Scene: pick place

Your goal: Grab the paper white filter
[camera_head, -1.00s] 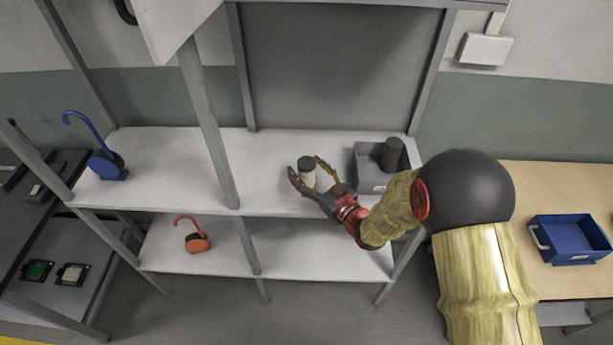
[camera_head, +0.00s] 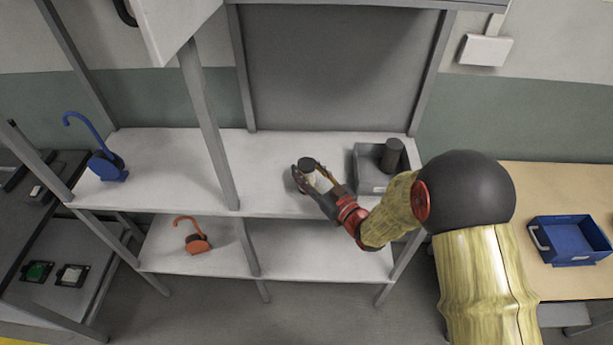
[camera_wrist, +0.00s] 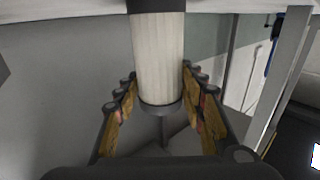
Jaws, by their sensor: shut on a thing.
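The paper white filter (camera_wrist: 159,58) is a pale cylinder with dark end caps. In the wrist view it stands between the two fingers of my gripper (camera_wrist: 160,90). In the head view its dark cap (camera_head: 306,164) shows above the upper shelf, with its pale body partly hidden by the fingers. My gripper (camera_head: 315,180) is shut on the filter, reaching in from the right. I cannot tell whether the filter's base touches the shelf.
A grey bin (camera_head: 370,179) with a dark cylinder (camera_head: 391,154) stands right of my gripper on the upper shelf (camera_head: 265,150). A blue hooked item (camera_head: 107,165) is at the left. An orange one (camera_head: 196,242) is below. A blue bin (camera_head: 570,238) sits on the right table.

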